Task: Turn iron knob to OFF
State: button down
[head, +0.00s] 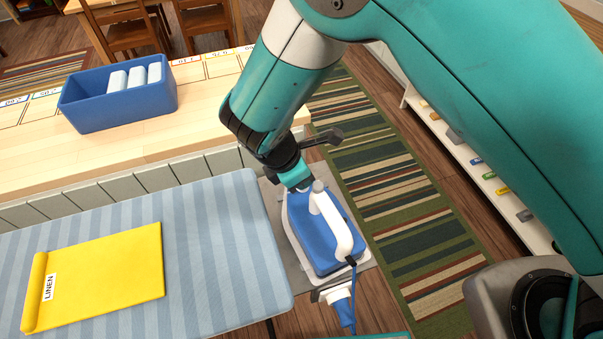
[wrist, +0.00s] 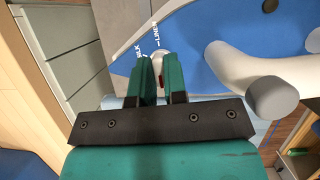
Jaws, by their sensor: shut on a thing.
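The blue and white iron (head: 305,238) rests on a grey mat (head: 272,200) at the right end of the ironing board. Its white handle (head: 345,238) faces up, and a cord runs from its near end. In the wrist view, my gripper (wrist: 161,62) has its two green fingers shut on the pale iron knob (wrist: 158,60) on the blue top of the iron (wrist: 205,28). A red mark shows between the fingers. White letters reading LINEN and partly hidden letters stand by the knob. The knob's pointer and the OFF mark cannot be made out.
The iron's handle (wrist: 235,68) is close to the right of my fingers. A striped ironing board (head: 215,240) carries a folded yellow cloth (head: 105,275) labelled LINEN. A blue bin (head: 120,108) with white rolls sits on the wooden counter (head: 170,145). A striped rug (head: 400,200) lies right.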

jog(key=shift+f, duration=0.1)
dwell(0.3)
jog(key=c, duration=1.2)
grip_release()
jog(key=shift+o, duration=0.2)
jog(key=b+v, duration=0.2)
jog(key=v, duration=1.5)
jog(key=shift+s+b, duration=0.25)
jog(key=shift+b, duration=0.15)
jog(key=shift+r, duration=0.25)
